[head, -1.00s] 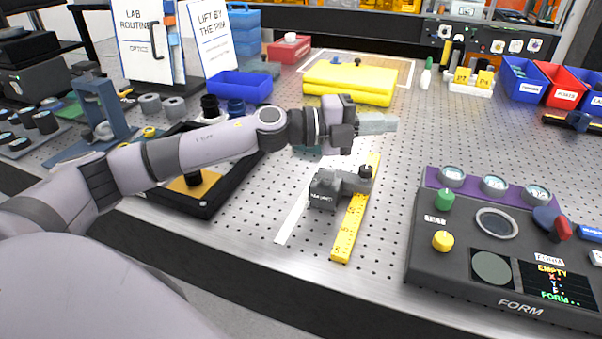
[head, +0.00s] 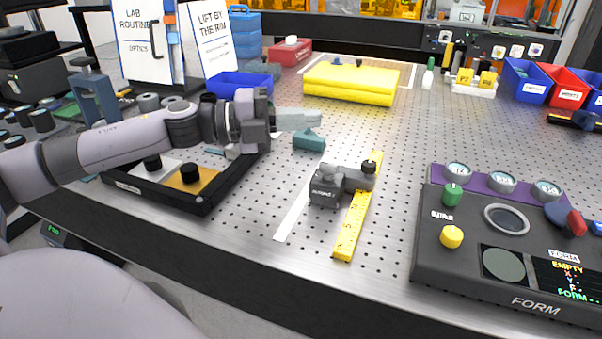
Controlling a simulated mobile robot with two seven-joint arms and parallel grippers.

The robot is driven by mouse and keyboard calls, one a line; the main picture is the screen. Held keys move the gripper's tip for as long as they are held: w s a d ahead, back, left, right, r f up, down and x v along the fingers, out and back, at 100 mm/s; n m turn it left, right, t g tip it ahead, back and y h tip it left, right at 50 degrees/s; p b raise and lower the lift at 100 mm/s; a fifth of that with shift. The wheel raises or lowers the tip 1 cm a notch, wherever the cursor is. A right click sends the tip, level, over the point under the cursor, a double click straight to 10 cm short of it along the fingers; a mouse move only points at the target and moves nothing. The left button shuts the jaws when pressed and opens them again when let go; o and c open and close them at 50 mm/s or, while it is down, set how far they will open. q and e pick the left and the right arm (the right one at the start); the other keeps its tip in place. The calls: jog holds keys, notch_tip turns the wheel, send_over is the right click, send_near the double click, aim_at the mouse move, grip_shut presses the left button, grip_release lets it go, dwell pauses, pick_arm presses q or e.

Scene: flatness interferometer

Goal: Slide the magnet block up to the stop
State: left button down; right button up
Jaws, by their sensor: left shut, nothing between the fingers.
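The dark grey magnet block (head: 324,193), with a small label on its front, sits on the perforated table near the middle. A grey piece with a black knob (head: 367,168) lies across the yellow ruler (head: 350,227), right against or very close to the block; I cannot tell if they touch. This piece looks like the stop. My left gripper (head: 315,119) is shut and empty, behind and to the left of the block, clear of it. Its pale fingers point right, above a small teal block (head: 309,140) on the table. My right gripper is out of view.
A white strip (head: 292,217) runs beside the magnet block on its left. A black tray (head: 150,197) with knobbed pieces lies left, under my left arm. A dark control console (head: 430,265) stands right. Bare table lies between ruler and console.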

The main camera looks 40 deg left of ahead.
pick_arm(q)
jog(key=s+a, duration=0.1)
jog(key=b, duration=0.1)
send_near(327, 188)
jog(key=w, duration=0.1)
jog(key=w+d+r, duration=0.1)
jog(key=w, duration=0.1)
jog(key=w+r, duration=0.1)
jog(key=w, duration=0.1)
jog(key=shift+d+r, duration=0.15)
jog(key=shift+d, duration=0.25)
jog(key=shift+w+d+r, duration=0.15)
jog(key=shift+w+r, duration=0.05)
jog(key=shift+r, duration=0.05)
jog(key=shift+w+d+f, duration=0.1)
jog(key=shift+w+d, duration=0.05)
jog(key=shift+d, duration=0.05)
jog(key=shift+p+x, duration=0.55)
jog(key=shift+x, duration=0.25)
jog(key=shift+a, duration=0.15)
